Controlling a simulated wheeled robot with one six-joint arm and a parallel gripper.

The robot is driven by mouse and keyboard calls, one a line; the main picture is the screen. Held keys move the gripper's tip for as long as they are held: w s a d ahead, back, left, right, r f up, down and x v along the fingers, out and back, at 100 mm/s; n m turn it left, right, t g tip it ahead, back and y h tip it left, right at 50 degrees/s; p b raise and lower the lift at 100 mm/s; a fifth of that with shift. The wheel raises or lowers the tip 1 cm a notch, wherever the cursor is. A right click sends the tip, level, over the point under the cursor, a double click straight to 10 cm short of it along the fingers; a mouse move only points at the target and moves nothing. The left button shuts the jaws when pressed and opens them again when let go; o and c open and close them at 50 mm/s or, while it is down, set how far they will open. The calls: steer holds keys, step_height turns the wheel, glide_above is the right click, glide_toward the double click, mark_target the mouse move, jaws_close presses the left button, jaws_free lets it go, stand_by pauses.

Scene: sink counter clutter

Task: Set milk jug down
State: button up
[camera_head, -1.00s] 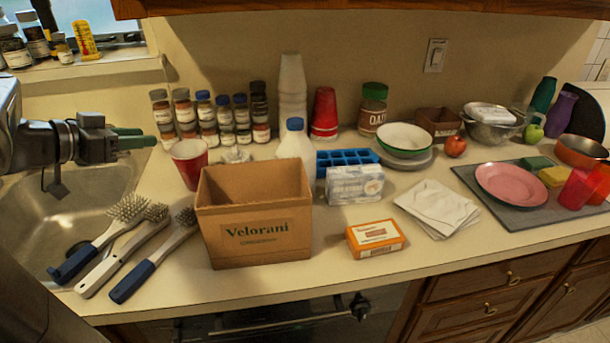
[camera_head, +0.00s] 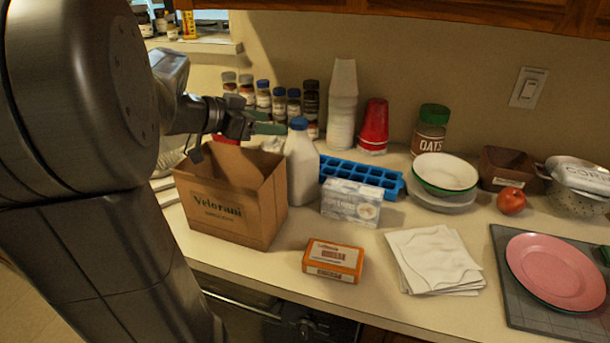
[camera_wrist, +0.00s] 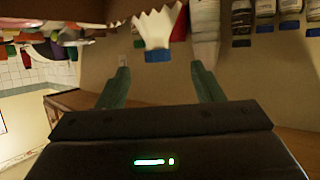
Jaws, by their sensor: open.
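The milk jug (camera_head: 300,168), white with a blue cap, stands upright on the counter, just behind and right of the cardboard box. My gripper (camera_head: 270,122) is open and empty. It is above the back of the box, with its green fingers pointing right, at about the height of the jug's cap. In the wrist view, which looks upside down, the jug's blue cap (camera_wrist: 157,55) shows ahead between the two spread fingers (camera_wrist: 162,82). No finger is clearly touching the jug. The box hides part of the jug's lower left side.
The open Velorani box (camera_head: 230,195) is at the front left. A blue ice tray (camera_head: 362,175), a white carton (camera_head: 351,204) and an orange-and-white box (camera_head: 333,260) are right of the jug. Stacked cups (camera_head: 343,105) and spice jars (camera_head: 279,103) stand behind. A small counter patch before the carton is bare.

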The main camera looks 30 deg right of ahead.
mark_target(298, 120)
steer(key=x, duration=0.4)
steer(key=shift+s+d, duration=0.2)
steer(key=shift+d+r+b+x, duration=0.1)
steer(key=shift+r+b+x, duration=0.05)
steer(key=shift+x, duration=0.85)
steer(key=shift+d+r+b+x, duration=0.1)
steer(key=shift+r+b+x, duration=0.05)
steer(key=shift+x, duration=0.8)
steer(key=shift+r+b+x, duration=0.15)
steer(key=shift+x, duration=0.85)
jaws_close()
steer(key=shift+r, duration=0.25)
